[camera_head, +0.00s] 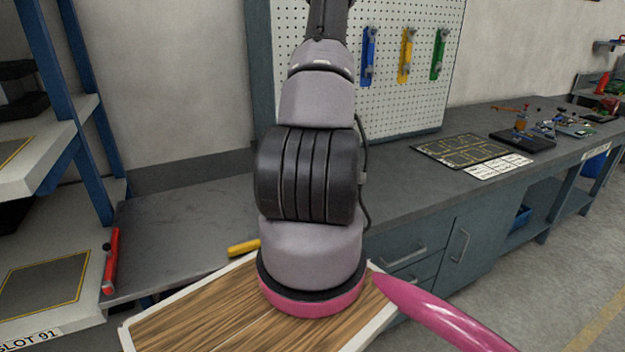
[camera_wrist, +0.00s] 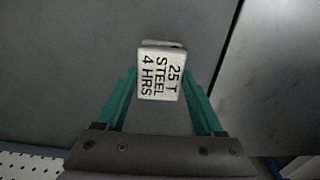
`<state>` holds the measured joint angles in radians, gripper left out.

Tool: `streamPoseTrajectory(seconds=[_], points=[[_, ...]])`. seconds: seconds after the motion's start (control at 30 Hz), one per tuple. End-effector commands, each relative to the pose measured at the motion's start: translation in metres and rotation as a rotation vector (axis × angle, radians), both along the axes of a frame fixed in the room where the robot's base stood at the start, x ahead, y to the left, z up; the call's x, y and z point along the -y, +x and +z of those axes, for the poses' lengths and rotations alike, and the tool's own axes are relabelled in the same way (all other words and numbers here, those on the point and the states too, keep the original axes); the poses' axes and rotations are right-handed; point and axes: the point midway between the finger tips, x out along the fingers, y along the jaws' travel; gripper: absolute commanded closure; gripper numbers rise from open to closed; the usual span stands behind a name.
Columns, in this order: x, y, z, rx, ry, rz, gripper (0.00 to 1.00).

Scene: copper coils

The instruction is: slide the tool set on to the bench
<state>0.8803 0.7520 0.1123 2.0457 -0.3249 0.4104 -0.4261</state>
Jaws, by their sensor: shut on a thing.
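In the wrist view my gripper (camera_wrist: 158,90) has its two teal fingers on either side of a small white block (camera_wrist: 160,75) and is shut on it. The block's face reads "25 T STEEL 4 HRS". It appears over the dark grey bench top (camera_wrist: 80,55); I cannot tell whether it touches it. I cannot tell whether this block is the tool set or part of it. In the head view the bench (camera_head: 415,185) runs along the wall to the right. My arm covers the middle of that view, and my gripper and the block do not show there.
A paler metal surface (camera_head: 180,225) adjoins the bench on the left. A pegboard (camera_head: 405,85) with blue, yellow and green tools stands behind. A dark marked mat (camera_head: 462,150) and a black tray (camera_head: 522,139) lie further right. A blue-posted rack (camera_head: 90,110) stands left.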

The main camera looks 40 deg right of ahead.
Motion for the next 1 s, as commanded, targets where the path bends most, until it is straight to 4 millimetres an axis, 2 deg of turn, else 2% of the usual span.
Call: streamPoseTrajectory(seconds=[0.4,0.77,0.8,0.87,0.9,1.0], points=[[0.038,-0.015,0.000,0.000,-0.001,-0.002,0.86],[0.045,-0.018,0.000,0.000,-0.001,0.000,0.86],[0.045,-0.018,0.000,0.000,-0.001,0.000,0.27],[0.045,-0.018,0.000,0.000,-0.001,0.000,0.04],[0.045,-0.018,0.000,0.000,-0.001,0.000,0.00],[0.045,-0.017,0.000,0.000,0.000,0.000,0.00]])
